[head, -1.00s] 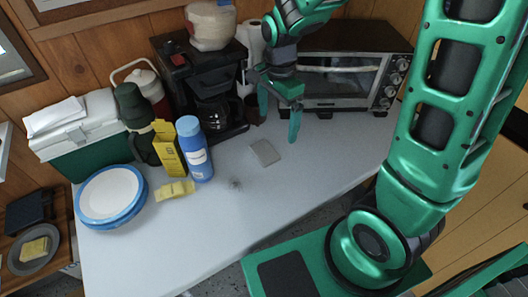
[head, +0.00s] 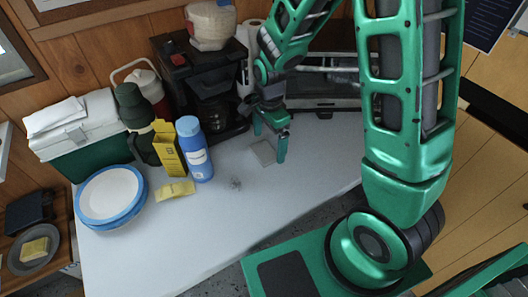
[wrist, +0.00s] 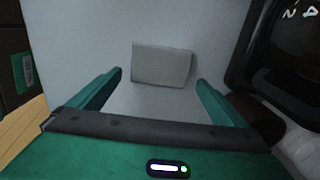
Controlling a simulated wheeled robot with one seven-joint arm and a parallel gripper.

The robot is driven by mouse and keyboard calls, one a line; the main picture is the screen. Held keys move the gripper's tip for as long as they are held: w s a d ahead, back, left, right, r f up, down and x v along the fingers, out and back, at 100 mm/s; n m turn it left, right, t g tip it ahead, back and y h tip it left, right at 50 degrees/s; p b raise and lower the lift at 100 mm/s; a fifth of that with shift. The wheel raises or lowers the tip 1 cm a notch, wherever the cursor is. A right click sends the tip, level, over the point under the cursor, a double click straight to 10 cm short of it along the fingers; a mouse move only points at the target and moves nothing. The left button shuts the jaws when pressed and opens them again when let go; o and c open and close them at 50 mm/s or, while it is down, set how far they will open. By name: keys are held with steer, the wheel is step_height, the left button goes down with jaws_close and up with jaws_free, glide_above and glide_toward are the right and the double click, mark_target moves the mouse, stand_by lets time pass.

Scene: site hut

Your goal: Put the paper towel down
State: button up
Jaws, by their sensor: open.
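A small flat pale grey square (head: 262,153), which looks like a folded paper towel, lies on the white table (head: 235,215). It also shows in the wrist view (wrist: 162,65), ahead of and between the fingertips. My gripper (head: 269,144) is open and empty, pointing down at the square. Its fingers (wrist: 160,79) stand on either side of the square's near edge in the wrist view, with a gap on both sides. I cannot tell how high the fingertips are above the table. A white roll (head: 244,60), perhaps paper towel, stands behind, partly hidden.
A coffee maker (head: 185,75) and toaster oven (head: 325,103) stand at the back. A blue bottle (head: 194,150), yellow box (head: 168,150), yellow sponge-like item (head: 175,191) and blue-rimmed plates (head: 108,194) are left. The table front is clear.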

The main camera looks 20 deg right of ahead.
steer(key=shift+f, duration=0.85)
steer(key=c, duration=1.2)
steer(key=shift+r, duration=0.2)
